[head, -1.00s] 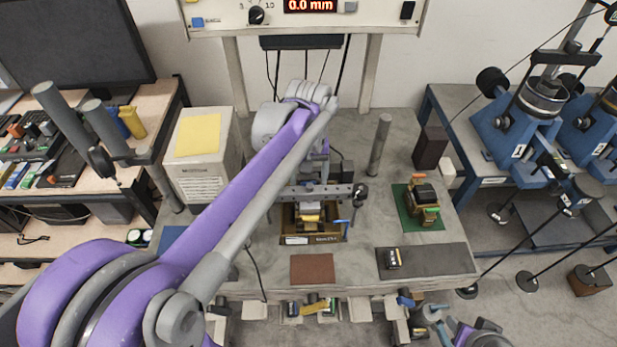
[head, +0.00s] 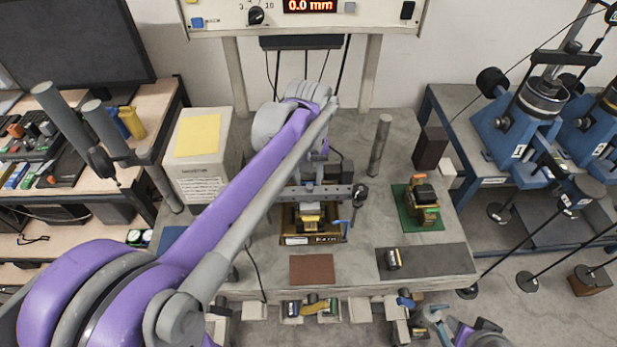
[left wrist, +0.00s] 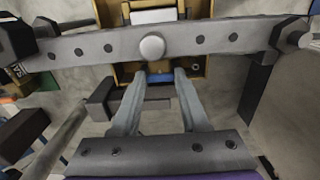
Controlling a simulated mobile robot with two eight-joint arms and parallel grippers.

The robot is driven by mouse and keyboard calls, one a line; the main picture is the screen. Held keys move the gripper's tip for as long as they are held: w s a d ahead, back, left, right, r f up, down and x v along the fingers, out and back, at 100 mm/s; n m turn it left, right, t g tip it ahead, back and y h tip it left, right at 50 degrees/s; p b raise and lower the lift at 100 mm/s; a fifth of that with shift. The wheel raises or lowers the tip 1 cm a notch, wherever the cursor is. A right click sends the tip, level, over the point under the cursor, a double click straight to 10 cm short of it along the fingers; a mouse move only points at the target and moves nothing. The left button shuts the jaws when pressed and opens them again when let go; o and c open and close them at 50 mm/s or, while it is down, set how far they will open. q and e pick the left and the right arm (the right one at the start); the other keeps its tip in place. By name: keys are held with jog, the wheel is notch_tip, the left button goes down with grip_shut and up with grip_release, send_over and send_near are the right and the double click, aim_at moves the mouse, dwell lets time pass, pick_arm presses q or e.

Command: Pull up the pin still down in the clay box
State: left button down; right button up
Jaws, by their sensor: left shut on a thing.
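The clay box (head: 326,238) is a brass-coloured box on the bench, under a grey perforated crossbar (head: 290,193). A blue-topped pin (head: 339,222) shows at its front right corner. In the left wrist view the box (left wrist: 193,66) shows on both sides of the crossbar. In the head view the arm and crossbar hide these fingertips. My right gripper does not show clearly in either view.
A grey post (head: 379,145) and a green mat (head: 409,212) with a small device stand to the right. A dark mat (head: 440,262) and a brown mat (head: 312,269) lie in front. A pale cabinet (head: 200,165) stands left. The crossbar passes close to my left fingers.

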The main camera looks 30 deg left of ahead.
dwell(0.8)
pick_arm(q)
jog(key=shift+r+p, duration=0.3)
jog(key=shift+r, duration=0.6)
jog(key=shift+w+f, duration=0.1)
jog(key=c, duration=0.5)
grip_release()
jog(key=shift+o, duration=0.5)
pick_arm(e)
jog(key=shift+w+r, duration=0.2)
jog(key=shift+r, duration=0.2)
pick_arm(q)
notch_tip(320, 180, up, 11)
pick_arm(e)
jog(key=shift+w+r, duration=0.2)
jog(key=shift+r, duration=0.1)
pick_arm(q)
jog(key=shift+f, duration=0.1)
